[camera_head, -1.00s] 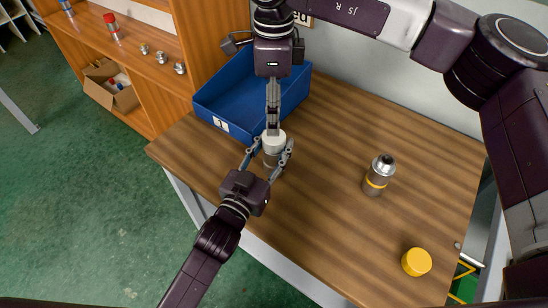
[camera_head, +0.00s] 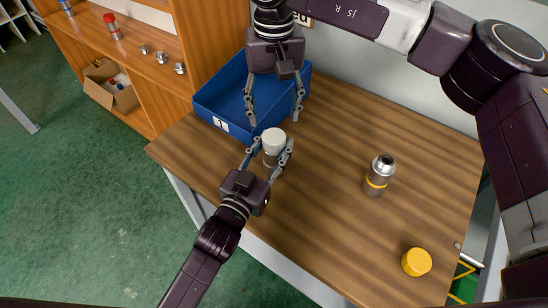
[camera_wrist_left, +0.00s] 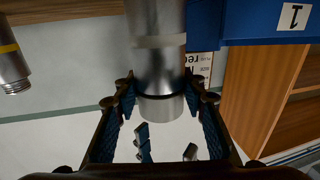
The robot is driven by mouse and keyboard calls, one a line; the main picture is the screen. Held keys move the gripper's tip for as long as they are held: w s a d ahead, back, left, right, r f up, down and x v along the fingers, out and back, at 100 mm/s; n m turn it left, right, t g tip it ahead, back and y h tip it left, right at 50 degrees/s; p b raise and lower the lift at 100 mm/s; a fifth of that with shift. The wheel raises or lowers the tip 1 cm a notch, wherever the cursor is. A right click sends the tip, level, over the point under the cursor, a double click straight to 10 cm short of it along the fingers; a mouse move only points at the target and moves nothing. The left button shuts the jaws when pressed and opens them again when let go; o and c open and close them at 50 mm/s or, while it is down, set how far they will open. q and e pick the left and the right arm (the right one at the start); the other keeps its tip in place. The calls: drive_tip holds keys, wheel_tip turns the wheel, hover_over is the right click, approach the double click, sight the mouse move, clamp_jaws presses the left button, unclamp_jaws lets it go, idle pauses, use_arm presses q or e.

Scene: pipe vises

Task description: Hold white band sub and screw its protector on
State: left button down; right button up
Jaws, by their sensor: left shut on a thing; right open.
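The white band sub (camera_head: 271,159) stands upright on the table, with its white protector (camera_head: 273,137) sitting on its top end. How tightly the protector is seated I cannot tell. My left gripper (camera_head: 270,154) is shut around the sub's body from the near side. In the left wrist view the picture is upside down: the metal sub (camera_wrist_left: 158,65) with its pale band runs down between my left fingers, and the white protector (camera_wrist_left: 160,108) is at its lower end. My right gripper (camera_head: 274,120) is open and empty, its fingers spread above and behind the protector.
A blue bin (camera_head: 226,104) marked 1 stands just behind the sub. To the right are a yellow-banded sub (camera_head: 376,181) and a loose yellow protector (camera_head: 416,262). The wooden table (camera_head: 325,205) is clear between them. Orange shelves (camera_head: 160,60) stand at left.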

sight(274, 136)
drive_tip(key=n, duration=0.8)
drive_tip(key=shift+n, duration=0.4)
drive_tip(key=shift+f, duration=4)
drive_tip(key=c, duration=1)
drive_tip(key=o, duration=1.1)
